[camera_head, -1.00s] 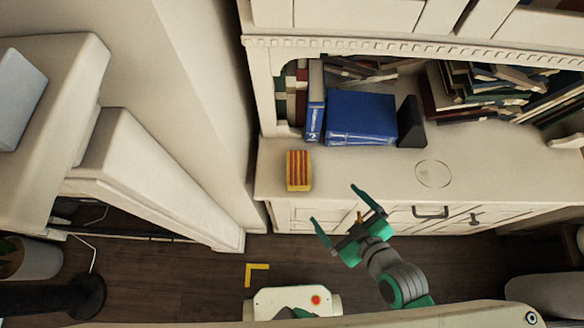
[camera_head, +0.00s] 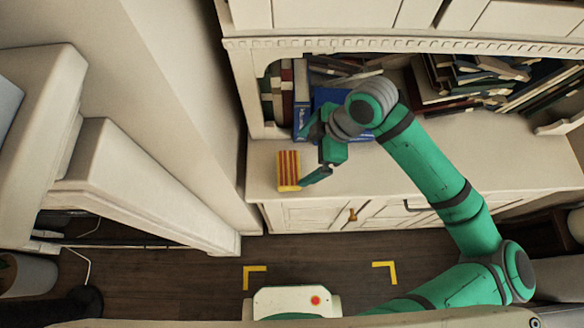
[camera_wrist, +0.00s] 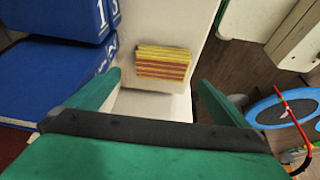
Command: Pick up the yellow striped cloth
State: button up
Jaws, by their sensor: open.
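The yellow cloth with red stripes (camera_head: 288,171) is a small block-like folded bundle on the left end of the pale cabinet top. In the wrist view the striped cloth (camera_wrist: 163,62) lies ahead of my fingers, roughly centred between them. My gripper (camera_head: 309,158) is open and empty, just right of the cloth in the head view. In the wrist view my gripper (camera_wrist: 158,86) shows its two green fingers spread wide, with bare pale surface between them. I cannot tell whether a fingertip touches the cloth.
Blue binders (camera_wrist: 60,75) stand close to one finger. Several books (camera_head: 470,85) fill the shelf behind. The pale cabinet top (camera_head: 400,170) is clear to the right. Its front edge drops to the dark wood floor (camera_head: 190,270). A pale wall (camera_head: 190,100) rises left of the cabinet.

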aim_at(289, 168)
jog(key=shift+n+g, duration=0.3)
jog(key=x, duration=1)
jog(key=shift+w+a+r, duration=0.1)
jog(key=shift+a, duration=0.2)
jog(key=c, duration=0.8)
